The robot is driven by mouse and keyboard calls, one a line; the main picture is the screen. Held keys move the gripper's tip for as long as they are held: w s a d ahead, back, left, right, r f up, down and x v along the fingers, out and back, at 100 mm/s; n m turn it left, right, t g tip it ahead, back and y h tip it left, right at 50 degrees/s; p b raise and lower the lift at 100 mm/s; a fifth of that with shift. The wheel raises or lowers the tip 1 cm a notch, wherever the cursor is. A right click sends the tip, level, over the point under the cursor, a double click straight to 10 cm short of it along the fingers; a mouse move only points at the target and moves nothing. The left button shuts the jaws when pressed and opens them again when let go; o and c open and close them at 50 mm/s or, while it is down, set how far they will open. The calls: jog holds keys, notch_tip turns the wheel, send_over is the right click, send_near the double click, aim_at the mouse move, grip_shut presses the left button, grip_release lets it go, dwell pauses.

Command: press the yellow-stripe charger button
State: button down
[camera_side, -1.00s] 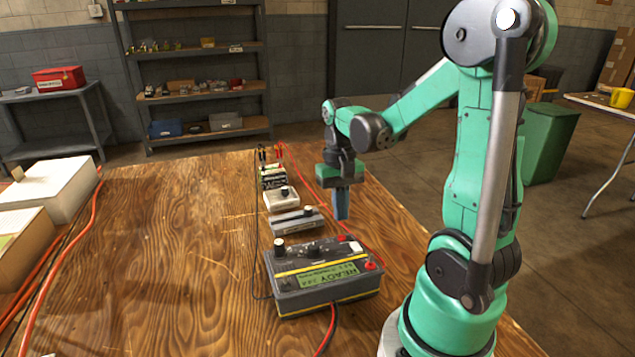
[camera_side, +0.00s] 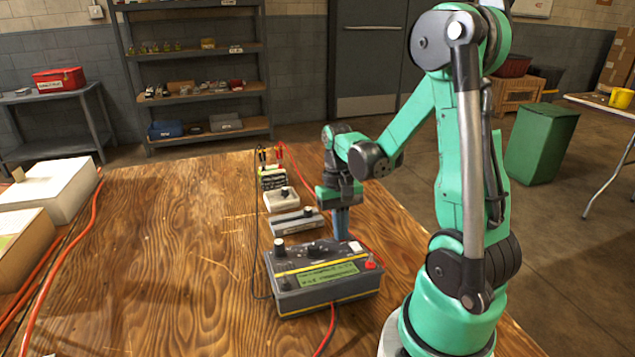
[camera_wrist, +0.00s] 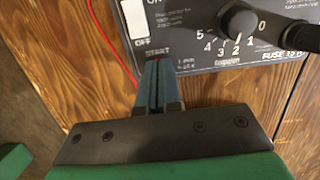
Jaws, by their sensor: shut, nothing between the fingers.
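The yellow-stripe charger (camera_side: 325,298) is a dark grey box with a yellow stripe, near the table's right front in the side view. Its green display (camera_side: 328,276) shows small text that I cannot read. My gripper (camera_side: 341,238) is shut and empty, pointing down at the charger's far right edge. In the wrist view the fingertips (camera_wrist: 158,66) are at the edge of the charger panel (camera_wrist: 205,45), right below the START label (camera_wrist: 158,51). The button itself is not visible there; the fingers may hide it. I cannot tell whether they touch it.
A black knob (camera_wrist: 238,22) and a white OFF switch (camera_wrist: 134,18) are on the panel. Behind the charger stand a grey box (camera_side: 297,221), a white box (camera_side: 281,200) and a battery (camera_side: 272,179) with cables. Red and black cables run alongside. The table's left middle is clear.

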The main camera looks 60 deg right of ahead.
jog(key=shift+a+f, duration=0.1)
jog(key=shift+f, duration=0.35)
jog(key=v, duration=0.9)
dwell(0.6)
jog(key=w+a+r+n+t, duration=0.1)
jog(key=a+n+t, duration=0.3)
jog(key=a, duration=0.4)
jog(key=w+a+n+t+h, duration=0.1)
jog(key=w+a+n+t, duration=0.2)
jog(key=a+n+t, duration=0.2)
jog(key=a, duration=0.2)
jog(key=shift+w+a+r+h, duration=0.25)
jog(key=shift+a+r+h, duration=0.05)
jog(key=shift+a+r, duration=0.1)
dwell(0.4)
